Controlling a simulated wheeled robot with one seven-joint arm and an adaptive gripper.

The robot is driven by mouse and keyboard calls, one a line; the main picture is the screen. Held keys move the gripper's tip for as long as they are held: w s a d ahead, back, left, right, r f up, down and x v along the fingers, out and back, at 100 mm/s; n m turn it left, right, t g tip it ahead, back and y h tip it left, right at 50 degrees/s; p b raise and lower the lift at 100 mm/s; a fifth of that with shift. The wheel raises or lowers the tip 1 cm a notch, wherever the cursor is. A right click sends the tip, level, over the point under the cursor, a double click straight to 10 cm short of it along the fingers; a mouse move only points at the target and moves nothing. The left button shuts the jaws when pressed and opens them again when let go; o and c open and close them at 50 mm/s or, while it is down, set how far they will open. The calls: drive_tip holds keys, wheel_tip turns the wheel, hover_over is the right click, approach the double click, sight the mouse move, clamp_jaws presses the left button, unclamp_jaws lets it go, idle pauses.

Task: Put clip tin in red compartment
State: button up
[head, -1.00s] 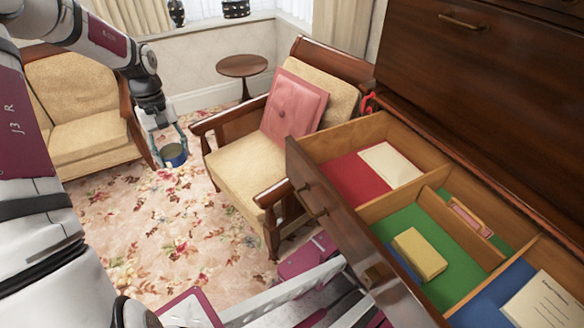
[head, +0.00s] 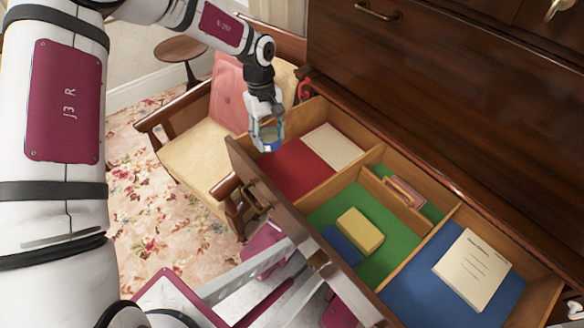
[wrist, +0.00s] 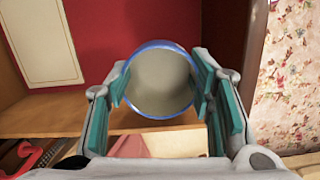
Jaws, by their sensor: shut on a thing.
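The clip tin (wrist: 160,84) is a round tin with a blue rim and a plain pale inside. My gripper (head: 267,137) is shut on it, with the teal finger pads (wrist: 162,88) on either side in the wrist view. In the head view the tin (head: 268,146) is largely covered by the fingers. It is held over the near-left end of the open drawer, by the red compartment (head: 288,171). The red floor (wrist: 150,25) shows beyond the tin in the wrist view. A cream card (head: 333,146) lies in the red compartment.
A paper pad (head: 472,269) lies in the blue compartment (head: 420,285). An armchair (head: 195,150) stands left of the drawer. The red floor beside the card is bare.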

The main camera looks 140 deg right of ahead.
drive_tip(key=a+f+n, duration=0.1)
drive_tip(key=a+f, duration=0.2)
drive_tip(key=p, duration=0.2)
hover_over(283, 175)
wheel_tip(283, 175, down, 5)
drive_tip(key=shift+s+d+r, duration=0.1)
drive_tip(key=shift+s+d, duration=0.05)
drive_tip(key=shift+f, duration=2.15)
drive_tip(key=shift+f, duration=0.1)
drive_tip(key=o, duration=0.9)
drive_tip(key=r, duration=0.4)
drive_tip(key=d+r, duration=0.1)
drive_tip(key=r, duration=0.3)
drive_tip(key=r+b, duration=0.1)
drive_tip(key=r, duration=0.3)
drive_tip(key=shift+s+d, duration=0.25)
drive_tip(key=shift+d, duration=0.15)
drive_tip(key=shift+r, duration=0.1)
